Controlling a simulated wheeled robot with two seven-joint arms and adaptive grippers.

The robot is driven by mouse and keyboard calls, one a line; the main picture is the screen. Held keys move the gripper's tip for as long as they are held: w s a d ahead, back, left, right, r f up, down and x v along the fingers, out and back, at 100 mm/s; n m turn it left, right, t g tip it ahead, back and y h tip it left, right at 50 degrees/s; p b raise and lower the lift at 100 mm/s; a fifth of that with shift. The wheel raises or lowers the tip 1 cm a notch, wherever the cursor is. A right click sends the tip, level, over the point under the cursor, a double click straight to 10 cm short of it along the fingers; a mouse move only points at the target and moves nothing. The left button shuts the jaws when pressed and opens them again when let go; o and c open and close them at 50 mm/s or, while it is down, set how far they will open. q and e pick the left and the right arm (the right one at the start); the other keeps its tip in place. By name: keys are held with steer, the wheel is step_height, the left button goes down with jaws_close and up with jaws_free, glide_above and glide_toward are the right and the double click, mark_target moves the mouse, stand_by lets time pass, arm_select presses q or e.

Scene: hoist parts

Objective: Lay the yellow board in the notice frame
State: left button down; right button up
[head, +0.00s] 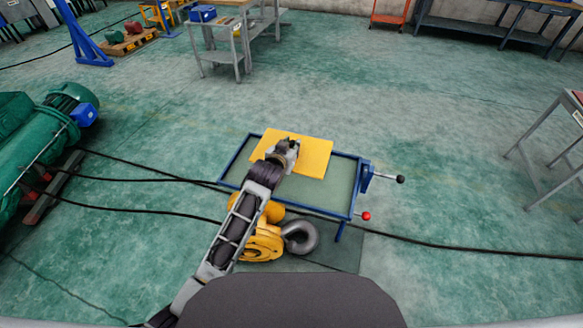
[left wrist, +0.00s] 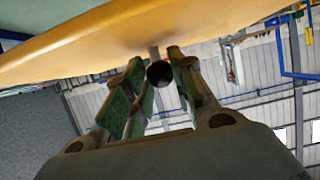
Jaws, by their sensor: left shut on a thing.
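The yellow board (head: 315,157) is a flat rectangle over the far middle part of the notice frame (head: 340,192), which has a blue rim and a grey-green panel. In the head view the board overlaps the frame's far rim. My left gripper (head: 287,147) is over the board's middle. In the left wrist view the left gripper's fingers (left wrist: 160,80) are shut around a dark round knob (left wrist: 160,73) at the yellow board (left wrist: 110,35). The gap between board and frame cannot be judged. My right gripper is not in view.
A yellow hoist with a grey hook (head: 301,237) is by the frame's near side. Levers with a black knob (head: 400,179) and a red knob (head: 366,216) stick out at the frame's right. Black cables (head: 450,243) cross the floor. A green motor (head: 70,102) stands left.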

arm_select(q)
steer(key=shift+f, duration=2.6)
steer(key=shift+f, duration=1.85)
steer(key=shift+f, duration=0.6)
steer(key=c, duration=1.2)
jaws_free()
